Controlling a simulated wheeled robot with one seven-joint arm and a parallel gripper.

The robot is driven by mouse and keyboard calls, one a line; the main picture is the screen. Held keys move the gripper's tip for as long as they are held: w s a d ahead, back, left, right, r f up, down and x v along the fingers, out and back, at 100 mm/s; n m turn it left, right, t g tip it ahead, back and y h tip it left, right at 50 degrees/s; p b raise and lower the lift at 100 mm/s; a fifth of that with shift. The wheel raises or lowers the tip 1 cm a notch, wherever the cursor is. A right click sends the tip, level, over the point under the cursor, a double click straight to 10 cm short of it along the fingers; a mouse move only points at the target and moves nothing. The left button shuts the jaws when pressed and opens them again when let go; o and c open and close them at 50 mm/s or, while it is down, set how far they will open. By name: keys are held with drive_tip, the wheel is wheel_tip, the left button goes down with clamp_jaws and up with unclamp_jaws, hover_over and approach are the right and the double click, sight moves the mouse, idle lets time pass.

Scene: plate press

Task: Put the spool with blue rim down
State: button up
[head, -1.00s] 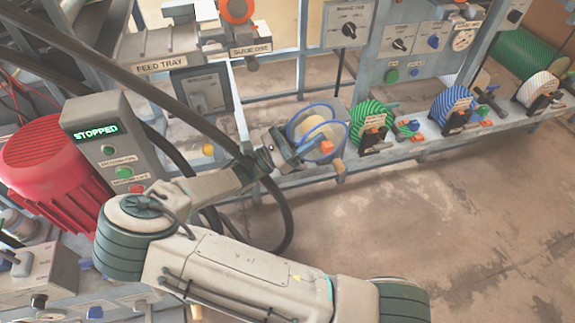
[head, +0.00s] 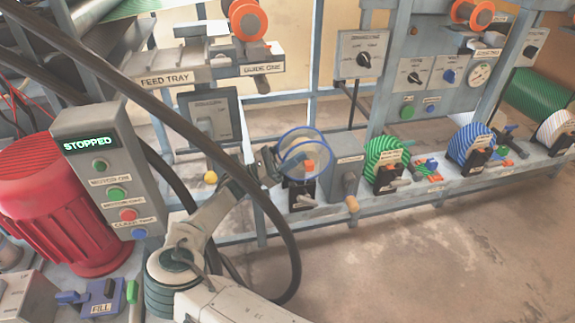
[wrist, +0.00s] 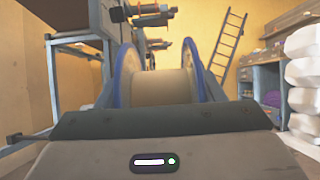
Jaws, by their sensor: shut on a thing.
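The spool with the blue rim (head: 303,156) is at the end of my arm in the head view, just above the lower shelf of the frame. My gripper (head: 280,160) is shut on it. A dark holder with an orange part (head: 302,193) stands right under or beside the spool. I cannot tell whether the spool touches it.
Green (head: 385,158) and blue-striped (head: 470,145) spools stand on holders to the right along the shelf. A thick black cable (head: 225,160) crosses in front of my arm. A control box reading STOPPED (head: 100,165) and a red motor (head: 60,205) are at left.

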sight(288, 141)
drive_tip(key=w+b, duration=0.1)
drive_tip(key=w, duration=0.1)
drive_tip(key=w+a, duration=0.1)
drive_tip(key=w, duration=0.1)
drive_tip(key=shift+w+a+f+b, duration=0.1)
drive_tip(key=shift+w+b, duration=0.2)
drive_tip(key=shift+b, duration=0.05)
wheel_tip(288, 141, down, 7)
drive_tip(key=b, duration=0.3)
drive_tip(key=shift+w+b, duration=0.2)
drive_tip(key=shift+b, duration=0.15)
drive_tip(key=shift+a, duration=0.1)
drive_tip(key=shift+f, duration=0.45)
drive_tip(key=o, duration=1.4)
